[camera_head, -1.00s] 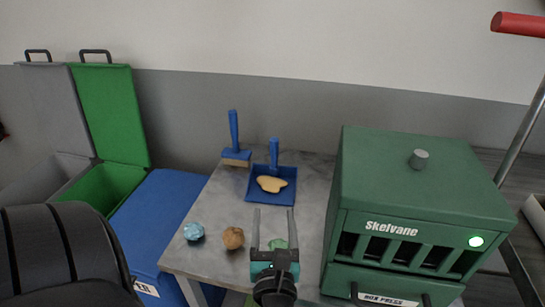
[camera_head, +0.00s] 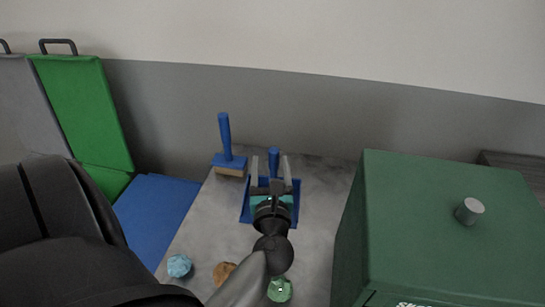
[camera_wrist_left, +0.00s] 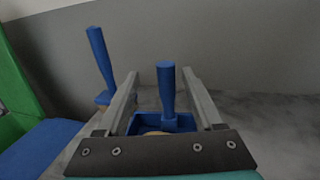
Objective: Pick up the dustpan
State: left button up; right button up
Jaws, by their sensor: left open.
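The blue dustpan (camera_head: 246,207) lies on the grey table, its handle standing up at the back. My left gripper (camera_head: 270,158) is open over it and hides most of its pan in the head view. In the left wrist view the dustpan handle (camera_wrist_left: 166,90) stands between the two open fingers (camera_wrist_left: 163,82), with space on both sides. A bit of the tan thing in the pan (camera_wrist_left: 157,133) shows just above the gripper body. My right gripper is not in view.
A blue brush (camera_head: 225,138) stands left of the dustpan. Crumpled blue (camera_head: 179,265), brown (camera_head: 224,272) and green (camera_head: 280,289) balls lie at the table front. A green machine (camera_head: 440,220) stands at the right. Bins, one with a green lid (camera_head: 85,110), stand at the left.

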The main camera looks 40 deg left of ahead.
aim_at(271, 156)
pick_arm(q)
jog(key=shift+x, duration=1.05)
jog(key=shift+w+a, duration=0.25)
jog(key=shift+w, duration=0.2)
jog(key=x, duration=0.4)
jog(key=shift+w, duration=0.35)
jog(key=shift+c, duration=1.8)
grip_shut()
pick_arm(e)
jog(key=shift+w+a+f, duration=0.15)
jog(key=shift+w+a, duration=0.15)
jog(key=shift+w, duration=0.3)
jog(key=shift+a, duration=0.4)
